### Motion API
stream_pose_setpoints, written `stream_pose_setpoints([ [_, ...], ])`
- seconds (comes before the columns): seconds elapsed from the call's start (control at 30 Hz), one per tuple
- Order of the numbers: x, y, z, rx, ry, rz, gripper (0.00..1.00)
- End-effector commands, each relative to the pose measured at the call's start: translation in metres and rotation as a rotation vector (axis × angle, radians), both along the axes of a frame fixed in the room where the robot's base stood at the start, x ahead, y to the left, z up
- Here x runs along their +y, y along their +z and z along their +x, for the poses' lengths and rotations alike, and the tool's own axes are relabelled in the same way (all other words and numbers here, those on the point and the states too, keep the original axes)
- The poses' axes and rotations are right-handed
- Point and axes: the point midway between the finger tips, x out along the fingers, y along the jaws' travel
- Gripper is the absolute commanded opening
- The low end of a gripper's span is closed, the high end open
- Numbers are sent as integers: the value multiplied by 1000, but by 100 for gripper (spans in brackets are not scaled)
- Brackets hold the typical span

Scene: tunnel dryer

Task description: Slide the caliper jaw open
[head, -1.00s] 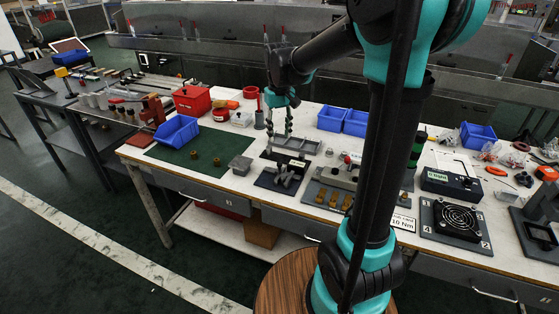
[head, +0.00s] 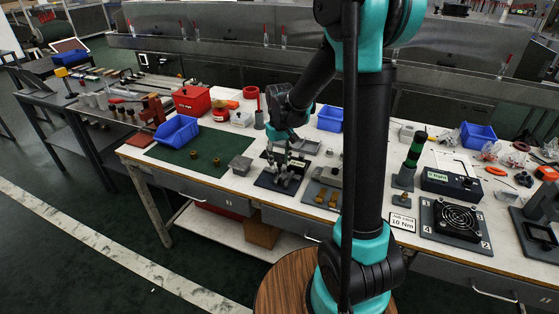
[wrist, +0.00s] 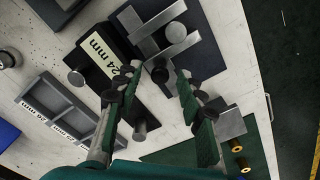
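The caliper fixture (head: 268,181) is a dark plate with grey metal bars, at the middle front of the bench in the head view. In the wrist view its grey caliper bars (wrist: 154,17) lie at the top, beside a dark block with a "24 mm" label (wrist: 97,54). A dark round knob (wrist: 160,73) shows just beyond the fingertips. My gripper (head: 287,163) hangs low over the fixture and covers part of it. In the wrist view my gripper (wrist: 158,80) is open, its fingers apart with nothing seen between the pads. Contact with the jaw cannot be told.
A grey compartment tray (wrist: 52,92) lies left of the fingers in the wrist view. A grey block (head: 240,165) and two brass pieces (head: 216,161) stand left of the fixture. A plate with brass parts (head: 318,193) is close on its right.

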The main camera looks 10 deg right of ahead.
Motion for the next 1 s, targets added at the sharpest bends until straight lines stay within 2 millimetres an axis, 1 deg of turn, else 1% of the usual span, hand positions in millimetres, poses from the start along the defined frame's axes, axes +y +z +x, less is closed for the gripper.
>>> stream_pose_setpoints([
  [0.1,0,0,0,0,0,0,38],
  [0.4,0,0,0,0,0,0,0],
  [0.77,1,0,1,0,0,0,0],
  [0.87,10,0,6,0,2,0,0],
  [1.0,29,1,16,0,3,0,0],
])
